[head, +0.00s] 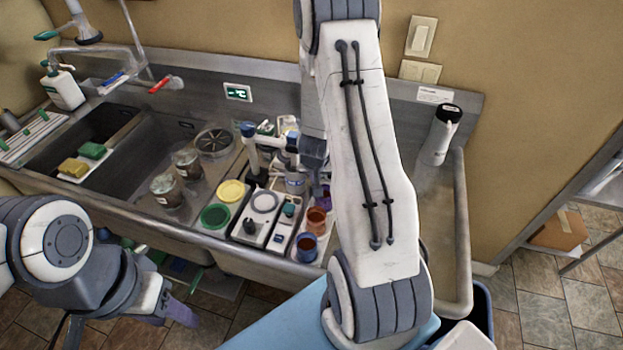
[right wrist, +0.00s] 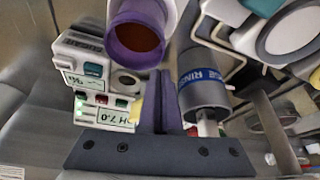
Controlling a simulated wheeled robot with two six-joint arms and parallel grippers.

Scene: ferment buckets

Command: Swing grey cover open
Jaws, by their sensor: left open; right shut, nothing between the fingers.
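I cannot pick out the grey cover for certain. A round pale grey disc (head: 264,202) sits on a light grey device on the counter, and a similar disc (right wrist: 290,35) shows at the upper right in the right wrist view. My right gripper (right wrist: 165,100) is shut and empty, between a purple-rimmed cup (right wrist: 138,38) and a grey cylinder with a blue RINSE band (right wrist: 202,78). In the head view its fingers are largely hidden by my arm. My left gripper (head: 182,312) is open at the lower left, low in front of the sink and away from the counter objects.
A yellow lid (head: 231,191) and a green lid (head: 215,216) lie beside the device. An orange cup (head: 317,219) and a blue cup (head: 307,246) stand near the front edge. A pH meter (right wrist: 92,75) is close left of my right fingers. A white bottle (head: 441,135) stands right.

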